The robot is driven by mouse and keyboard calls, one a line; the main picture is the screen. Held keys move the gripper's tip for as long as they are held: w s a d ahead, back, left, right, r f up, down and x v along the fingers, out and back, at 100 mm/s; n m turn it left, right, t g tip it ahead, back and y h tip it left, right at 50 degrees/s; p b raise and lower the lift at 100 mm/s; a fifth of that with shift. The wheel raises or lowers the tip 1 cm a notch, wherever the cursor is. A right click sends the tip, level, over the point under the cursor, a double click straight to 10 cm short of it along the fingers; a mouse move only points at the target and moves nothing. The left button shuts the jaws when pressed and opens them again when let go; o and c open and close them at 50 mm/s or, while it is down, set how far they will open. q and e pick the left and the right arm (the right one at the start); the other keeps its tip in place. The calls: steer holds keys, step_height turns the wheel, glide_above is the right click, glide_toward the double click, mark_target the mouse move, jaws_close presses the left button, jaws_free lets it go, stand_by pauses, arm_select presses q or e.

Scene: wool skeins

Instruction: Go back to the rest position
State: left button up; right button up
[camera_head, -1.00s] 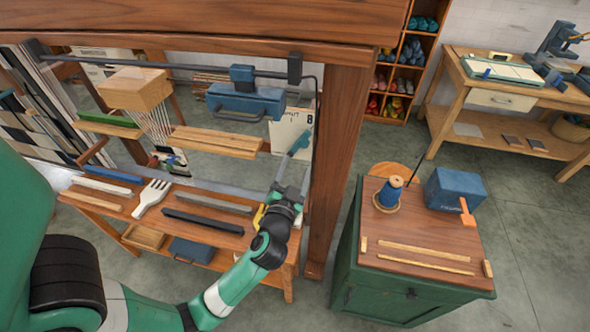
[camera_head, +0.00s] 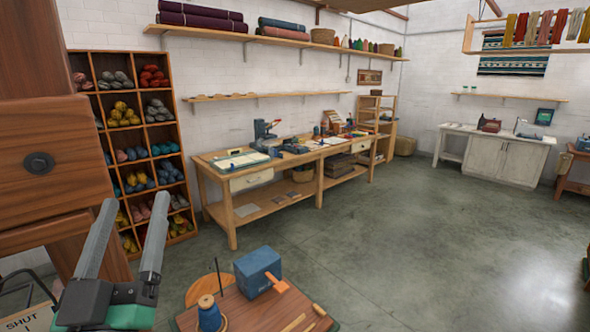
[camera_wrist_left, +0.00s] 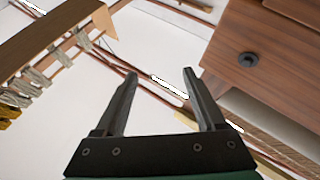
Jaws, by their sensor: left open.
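My left gripper (camera_head: 130,240) is raised at the lower left of the head view, its two grey fingers pointing up and apart with nothing between them. In the left wrist view the gripper (camera_wrist_left: 160,85) also shows open and empty, with a white surface and dark rails behind it. My right gripper is not in either view.
A small cabinet top (camera_head: 250,312) with a blue cone of yarn (camera_head: 209,314) and a blue box (camera_head: 258,270) is right of the gripper. Cubby shelves of skeins (camera_head: 140,140) and a workbench (camera_head: 232,205) stand against the back wall. Open floor (camera_head: 400,260) lies to the right.

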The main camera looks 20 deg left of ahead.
arm_select(q)
steer(key=s+d+r+m+t+h, duration=0.5)
steer(key=s+d+r+m+h, duration=0.15)
steer(key=d+r+h, duration=0.55)
step_height(320, 180, up, 31)
steer(key=a+p, duration=0.1)
steer(key=p, duration=3.2)
steer(key=shift+w+a+m, duration=0.35)
steer(key=shift+w+m, duration=0.1)
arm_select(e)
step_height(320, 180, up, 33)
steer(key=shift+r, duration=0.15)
